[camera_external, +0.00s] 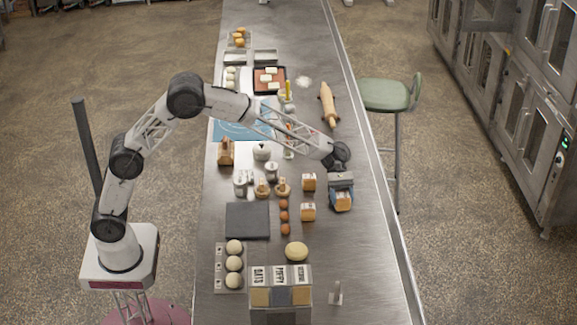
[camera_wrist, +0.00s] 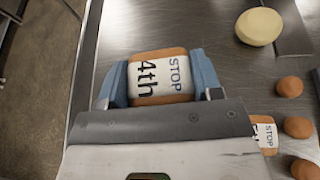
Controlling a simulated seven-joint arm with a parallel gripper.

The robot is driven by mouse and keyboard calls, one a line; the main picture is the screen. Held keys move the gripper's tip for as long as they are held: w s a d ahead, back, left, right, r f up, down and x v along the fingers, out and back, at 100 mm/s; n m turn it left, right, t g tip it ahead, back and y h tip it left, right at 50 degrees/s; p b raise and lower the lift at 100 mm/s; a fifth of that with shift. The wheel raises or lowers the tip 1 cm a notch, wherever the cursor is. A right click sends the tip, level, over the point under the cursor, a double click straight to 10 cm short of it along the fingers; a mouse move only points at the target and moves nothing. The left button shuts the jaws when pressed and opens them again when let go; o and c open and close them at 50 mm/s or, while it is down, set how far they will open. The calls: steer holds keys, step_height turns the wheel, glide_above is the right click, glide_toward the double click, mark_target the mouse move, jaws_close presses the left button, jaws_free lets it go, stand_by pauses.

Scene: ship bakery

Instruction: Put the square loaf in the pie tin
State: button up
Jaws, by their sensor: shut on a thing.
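My gripper (camera_external: 341,188) is over the right side of the steel counter. It is shut on a square loaf (camera_external: 342,205), a tan-sided block with a white label. In the wrist view the loaf (camera_wrist: 158,76) sits between the two blue fingers (camera_wrist: 160,82), its label reading "4th STOP". I cannot tell whether its underside touches the counter. Two similar labelled tan blocks, one farther back (camera_external: 309,182) and one nearer (camera_external: 308,212), stand to its left. I cannot make out a pie tin for certain in either view.
A column of brown eggs (camera_external: 284,204) and a pale round (camera_external: 296,250) lie left of my gripper. A labelled bin (camera_external: 281,275) stands at the near end. A rolling pin (camera_external: 329,105) lies farther back.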

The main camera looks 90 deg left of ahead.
steer(key=w+a+r+n+t, duration=0.1)
steer(key=a+n+t, duration=0.3)
steer(key=a, duration=0.9)
steer(key=shift+w+a+r+t+y, duration=0.3)
steer(key=shift+w+a+y, duration=0.1)
steer(key=shift+w, duration=0.1)
steer(key=shift+f, duration=2.55)
steer(key=shift+f, duration=2.45)
steer(key=shift+f, duration=0.55)
steer(key=o, duration=0.9)
steer(key=shift+o, duration=0.2)
